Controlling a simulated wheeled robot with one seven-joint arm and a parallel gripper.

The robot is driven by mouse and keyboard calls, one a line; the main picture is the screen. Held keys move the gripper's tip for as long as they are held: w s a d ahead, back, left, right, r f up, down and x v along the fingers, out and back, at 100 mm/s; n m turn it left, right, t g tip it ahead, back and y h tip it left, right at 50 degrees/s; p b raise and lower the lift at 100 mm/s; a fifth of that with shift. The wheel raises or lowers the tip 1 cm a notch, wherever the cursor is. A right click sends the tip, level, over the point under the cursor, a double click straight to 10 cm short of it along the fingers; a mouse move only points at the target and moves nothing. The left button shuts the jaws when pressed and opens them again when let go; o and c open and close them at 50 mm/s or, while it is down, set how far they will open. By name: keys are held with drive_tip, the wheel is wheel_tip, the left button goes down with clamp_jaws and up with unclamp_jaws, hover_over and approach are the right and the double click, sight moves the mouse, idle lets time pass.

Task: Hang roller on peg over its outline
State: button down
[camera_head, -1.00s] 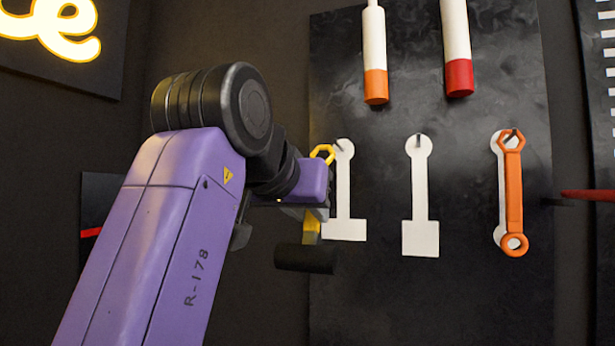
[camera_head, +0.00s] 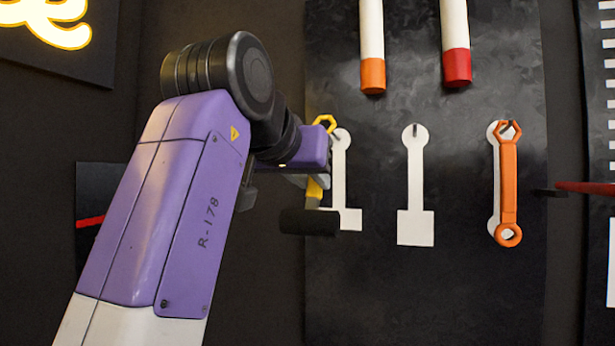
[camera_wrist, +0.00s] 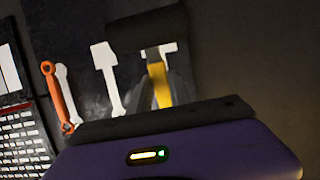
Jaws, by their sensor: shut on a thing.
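The roller has a yellow handle (camera_head: 315,188), a yellow hexagonal ring (camera_head: 325,123) at its top and a black cylinder (camera_head: 309,222) at its lower end. My gripper (camera_head: 318,178) is shut on the handle and holds the roller roughly upright. In the wrist view the yellow handle (camera_wrist: 158,84) and dark cylinder (camera_wrist: 147,28) show too. The left white outline (camera_head: 340,185), with a wide foot, has a dark peg (camera_head: 336,136) at its top. The ring appears just left of and slightly above this peg; their depth gap cannot be told. The fingertips are mostly hidden.
The dark board (camera_head: 380,290) also carries a middle outline with a bare peg (camera_head: 415,131). An orange wrench (camera_head: 508,190) hangs at the right. Two white tools with orange (camera_head: 373,77) and red (camera_head: 456,68) ends hang above. A red-handled thing (camera_head: 585,188) juts in from the right.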

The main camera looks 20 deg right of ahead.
drive_tip(key=r+x, duration=0.1)
drive_tip(key=x, duration=0.5)
drive_tip(key=shift+w+d+p, duration=0.35)
drive_tip(key=shift+w+d, duration=0.05)
drive_tip(key=shift+w, duration=0.05)
idle(0.4)
idle(0.5)
drive_tip(key=c, duration=1.1)
unclamp_jaws()
drive_tip(key=shift+c, duration=0.2)
drive_tip(key=shift+f, duration=0.1)
